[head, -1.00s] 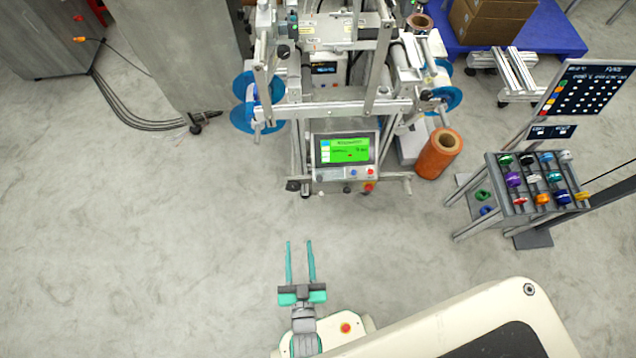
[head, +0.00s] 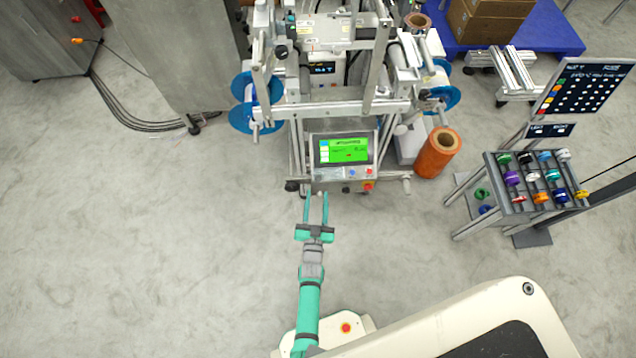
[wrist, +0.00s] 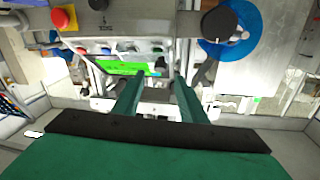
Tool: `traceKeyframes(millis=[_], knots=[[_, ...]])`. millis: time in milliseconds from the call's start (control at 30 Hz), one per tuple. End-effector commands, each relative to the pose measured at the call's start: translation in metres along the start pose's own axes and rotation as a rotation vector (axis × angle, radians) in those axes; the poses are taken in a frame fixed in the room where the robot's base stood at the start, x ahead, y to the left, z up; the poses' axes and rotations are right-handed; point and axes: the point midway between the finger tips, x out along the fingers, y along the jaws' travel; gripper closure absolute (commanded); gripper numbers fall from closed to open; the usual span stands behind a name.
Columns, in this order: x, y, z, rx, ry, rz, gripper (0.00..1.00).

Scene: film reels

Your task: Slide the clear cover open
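The machine (head: 340,106) with a metal frame and blue reels stands at the top middle of the head view. Its green-screen control panel (head: 345,152) faces me, and the screen also shows in the wrist view (wrist: 115,67). I cannot clearly make out a clear cover on it. My gripper (head: 315,194) is open and empty, its two teal fingers apart. Their tips are by the lower left of the control panel in the head view; I cannot tell whether they touch it. In the wrist view the fingers (wrist: 156,78) point at the machine's front.
A red emergency button (wrist: 63,18) and a black knob (wrist: 217,22) are on the machine's front. An orange roll (head: 437,155) stands at its right. A rack of colored reels (head: 530,183) stands farther right. The floor (head: 130,240) at left is clear.

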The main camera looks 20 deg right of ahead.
Motion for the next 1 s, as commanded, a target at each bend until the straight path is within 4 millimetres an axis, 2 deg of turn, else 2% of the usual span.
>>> traceKeyframes(millis=[100, 300, 500, 767, 800, 933, 967, 1000], knots=[[0.023, 0.001, -0.001, -0.001, 0.001, 0.001, 0.62], [0.05, 0.0, -0.001, 0.0, 0.001, 0.0, 0.62], [0.062, 0.0, 0.0, -0.001, 0.0, 0.0, 0.62], [0.063, 0.0, 0.0, -0.001, -0.001, -0.001, 0.62], [0.063, 0.0, 0.0, -0.001, -0.001, -0.001, 0.64], [0.063, 0.0, 0.0, -0.001, -0.001, -0.001, 0.95], [0.063, 0.0, 0.0, -0.001, -0.001, -0.001, 1.0], [0.063, 0.0, 0.0, -0.001, -0.001, -0.001, 1.0]])
